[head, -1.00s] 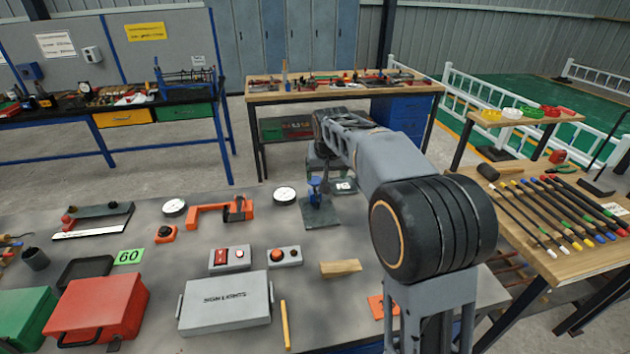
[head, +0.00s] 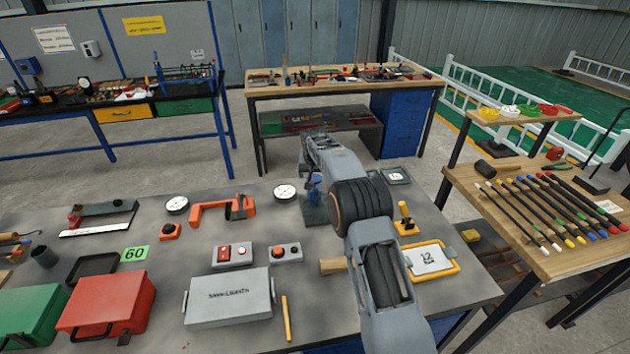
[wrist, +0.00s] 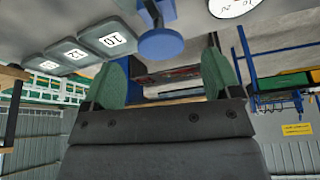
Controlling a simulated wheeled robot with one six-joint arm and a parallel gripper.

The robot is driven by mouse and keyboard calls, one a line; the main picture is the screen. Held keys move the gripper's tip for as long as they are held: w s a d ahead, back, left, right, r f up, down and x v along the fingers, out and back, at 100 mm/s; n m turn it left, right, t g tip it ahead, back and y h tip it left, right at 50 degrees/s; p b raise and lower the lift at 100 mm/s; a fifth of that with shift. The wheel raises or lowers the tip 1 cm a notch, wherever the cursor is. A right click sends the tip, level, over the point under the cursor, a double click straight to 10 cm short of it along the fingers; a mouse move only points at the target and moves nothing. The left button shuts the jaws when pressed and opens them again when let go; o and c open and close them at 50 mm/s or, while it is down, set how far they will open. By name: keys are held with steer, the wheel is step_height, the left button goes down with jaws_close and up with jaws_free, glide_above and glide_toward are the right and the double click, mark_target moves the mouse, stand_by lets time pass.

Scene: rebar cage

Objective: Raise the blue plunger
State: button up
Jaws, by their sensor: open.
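The blue plunger (head: 315,186) stands on a dark base plate (head: 313,212) on the grey table, partly covered by my arm in the head view. In the wrist view, which is upside down, the plunger's round blue head (wrist: 160,44) shows close by, lined up with the gap between my fingers. My gripper (wrist: 164,72) is open, with its two green pads apart and nothing held. I cannot tell whether the head lies between the pads or just beyond them. In the head view my gripper is mostly hidden by my arm.
A white dial (head: 285,192) lies left of the plunger, and an orange clamp-like tool (head: 223,208) lies farther left. Numbered grey blocks (head: 395,176) stand to its right. A yellow-handled lever (head: 405,220) and a yellow-framed sign (head: 432,259) lie right of my arm.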

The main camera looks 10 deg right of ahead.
mark_target(315, 177)
steer(key=shift+p+x, duration=0.75)
steer(key=shift+x, duration=2.8)
steer(key=c, duration=1.3)
steer(key=shift+r+p, duration=0.3)
steer(key=shift+r, duration=1.55)
steer(key=o, duration=1.1)
steer(key=shift+o, duration=1)
steer(key=shift+f, duration=0.1)
steer(key=b+v, duration=0.3)
steer(key=v, duration=1)
steer(key=shift+s+r, duration=0.2)
steer(key=shift+r, duration=0.15)
